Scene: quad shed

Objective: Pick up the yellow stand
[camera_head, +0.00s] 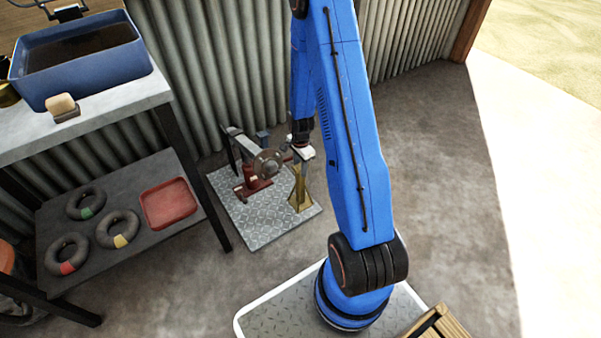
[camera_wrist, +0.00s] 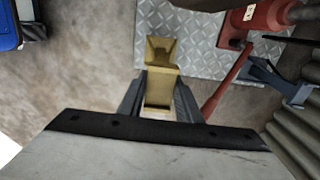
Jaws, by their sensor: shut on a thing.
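The yellow stand (camera_head: 299,190) is upright at the right side of a metal checker plate (camera_head: 256,231) on the floor, partly hidden by my gripper. In the wrist view the yellow stand (camera_wrist: 160,88) is between the two dark fingers of my gripper (camera_wrist: 158,98), which are shut on it. My gripper (camera_head: 301,158) comes down on it from above in the head view. I cannot tell whether the stand's foot touches the plate.
The corrugated wall (camera_head: 215,75) is behind. A bench (camera_head: 95,125) with a blue basin (camera_head: 80,60) and a lower shelf with rings and a red tray (camera_head: 168,203) is left.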

